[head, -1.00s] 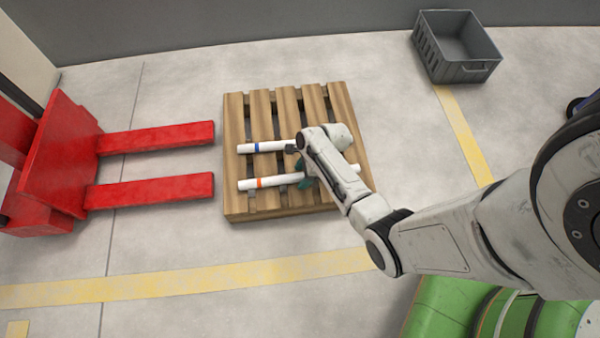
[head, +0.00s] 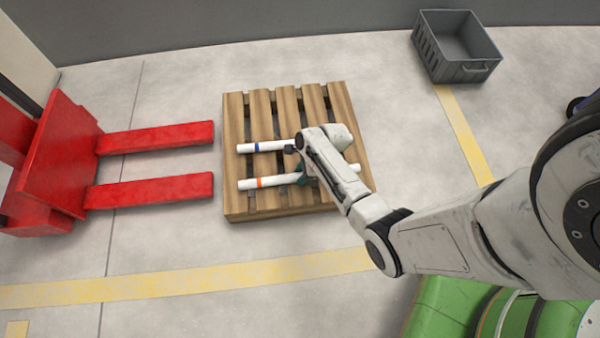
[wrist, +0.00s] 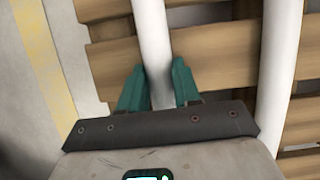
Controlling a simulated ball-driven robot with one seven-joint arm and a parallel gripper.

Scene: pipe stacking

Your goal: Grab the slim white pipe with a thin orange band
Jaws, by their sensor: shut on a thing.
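The slim white pipe with the thin orange band (head: 276,181) lies across the slats of a wooden pallet in the head view. My gripper (head: 305,180) is at the pipe, right of the orange band, partly hidden by my arm. In the wrist view, the green fingers of my gripper (wrist: 160,85) stand on both sides of a white pipe (wrist: 152,45) and are shut on it. A second white pipe, with a blue band (head: 266,146), lies beyond it on the pallet. No band shows in the wrist view.
The wooden pallet (head: 235,205) lies on the grey floor. A red forklift (head: 65,165) points its two forks at the pallet's left side. A grey crate (head: 452,62) stands at the back right. A second pipe (wrist: 282,65) runs right of my fingers in the wrist view.

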